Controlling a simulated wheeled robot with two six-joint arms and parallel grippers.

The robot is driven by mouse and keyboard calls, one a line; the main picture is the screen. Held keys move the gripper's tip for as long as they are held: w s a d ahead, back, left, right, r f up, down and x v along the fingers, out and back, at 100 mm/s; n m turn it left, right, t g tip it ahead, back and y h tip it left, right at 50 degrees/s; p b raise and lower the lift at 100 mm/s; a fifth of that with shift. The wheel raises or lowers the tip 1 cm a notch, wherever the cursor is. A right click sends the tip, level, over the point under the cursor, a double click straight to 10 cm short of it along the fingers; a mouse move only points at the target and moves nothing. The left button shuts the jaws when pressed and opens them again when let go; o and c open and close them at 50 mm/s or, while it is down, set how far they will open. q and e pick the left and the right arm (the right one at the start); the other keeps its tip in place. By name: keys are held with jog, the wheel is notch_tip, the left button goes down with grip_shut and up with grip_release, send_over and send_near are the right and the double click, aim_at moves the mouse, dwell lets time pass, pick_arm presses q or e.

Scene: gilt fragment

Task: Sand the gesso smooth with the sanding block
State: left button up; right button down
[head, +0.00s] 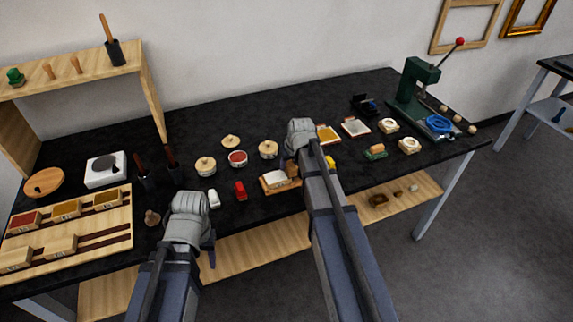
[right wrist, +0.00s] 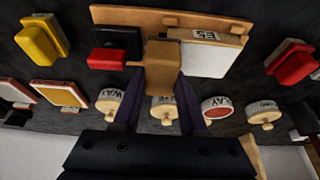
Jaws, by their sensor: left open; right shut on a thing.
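My right gripper (right wrist: 160,108) is shut on a tan sanding block (right wrist: 162,68), gripped between its two fingers. The block is at the fragment's white gesso face (right wrist: 208,60), covering part of its edge; I cannot tell whether they touch. The gesso lies on a wooden board (right wrist: 170,18) with a lettered strip, partly hidden by the block. In the head view the board (head: 270,189) lies near the table's front edge, below my right wrist. My left gripper (head: 209,250) is open and empty in front of the table edge, mostly hidden by its own arm.
Lidded pots (head: 205,166) and a red-filled pot (head: 238,158) stand behind. A wooden rack (head: 100,225) is at left, a green press (head: 415,90) at right. The back middle is clear.

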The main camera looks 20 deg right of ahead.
aim_at(271, 176)
jog(key=shift+s+a, duration=0.1)
jog(key=shift+a, duration=1.5)
jog(key=shift+a, duration=0.1)
jog(key=shift+a, duration=1.5)
jog(key=shift+s+a+f, duration=0.1)
jog(key=shift+s+a, duration=0.05)
jog(key=shift+a, duration=1.4)
